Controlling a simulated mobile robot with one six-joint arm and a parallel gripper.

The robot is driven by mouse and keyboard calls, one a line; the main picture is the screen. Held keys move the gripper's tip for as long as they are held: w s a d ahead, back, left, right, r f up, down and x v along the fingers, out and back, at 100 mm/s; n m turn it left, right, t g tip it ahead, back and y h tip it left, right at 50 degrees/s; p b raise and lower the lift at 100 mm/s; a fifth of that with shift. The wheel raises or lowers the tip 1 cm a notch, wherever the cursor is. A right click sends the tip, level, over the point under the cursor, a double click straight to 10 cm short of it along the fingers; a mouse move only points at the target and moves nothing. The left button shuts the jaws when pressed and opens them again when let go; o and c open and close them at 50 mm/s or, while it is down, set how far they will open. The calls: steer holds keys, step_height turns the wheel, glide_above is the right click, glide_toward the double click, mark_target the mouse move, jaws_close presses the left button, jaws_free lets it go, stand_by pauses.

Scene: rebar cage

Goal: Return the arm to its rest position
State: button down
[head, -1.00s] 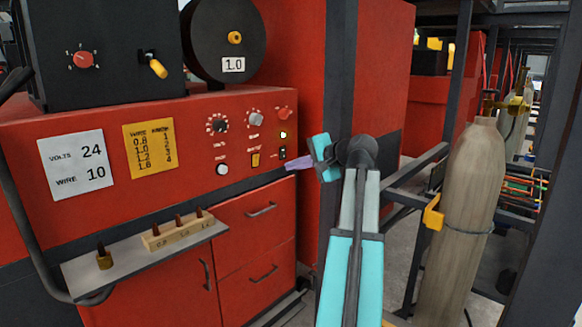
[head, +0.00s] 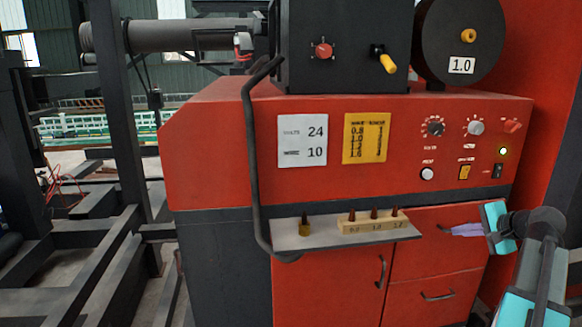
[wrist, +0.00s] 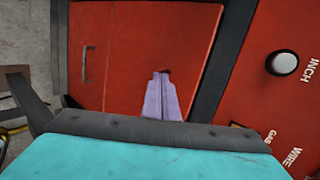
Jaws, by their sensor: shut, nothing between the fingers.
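My gripper (head: 465,230) has purple fingers and shows at the right of the head view, in front of the red machine (head: 220,150). It is shut and empty, near the upper drawer (head: 420,247) and below the control panel. It also shows in the wrist view (wrist: 162,78), its fingers together in front of a red drawer face. My teal and grey arm reaches up from the lower right corner of the head view.
A grey shelf (head: 290,243) juts from the machine with a wooden block (head: 372,225) of several dark tips and a single brass-based tip (head: 305,226). Dark steel frames fill the left.

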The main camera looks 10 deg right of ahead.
steer(key=a+f+n+g+y, duration=0.1)
steer(key=a+f+n+g, duration=0.15)
steer(key=a+f, duration=0.9)
steer(key=a+f+n+g+y, duration=0.1)
steer(key=a+f+n+g, duration=0.15)
steer(key=a+f, duration=0.9)
steer(key=a+f+n+g+y, duration=0.1)
steer(key=a+f+n+g, duration=0.35)
steer(key=f, duration=1.25)
steer(key=s+a+f+n+g+h, duration=0.1)
steer(key=s+a+f+n+g, duration=0.15)
steer(key=s+a+f, duration=1.05)
steer(key=s+a+f+n+g+h, duration=0.1)
steer(key=s+a+f+n+g, duration=0.1)
steer(key=s+f, duration=0.3)
steer(key=s+a+f+n+g+h, duration=0.2)
steer(key=s+a+f, duration=0.3)
steer(key=s, duration=0.7)
steer(key=shift+s+a+n+g, duration=0.3)
steer(key=shift+s+n+g, duration=0.1)
steer(key=shift+n, duration=0.2)
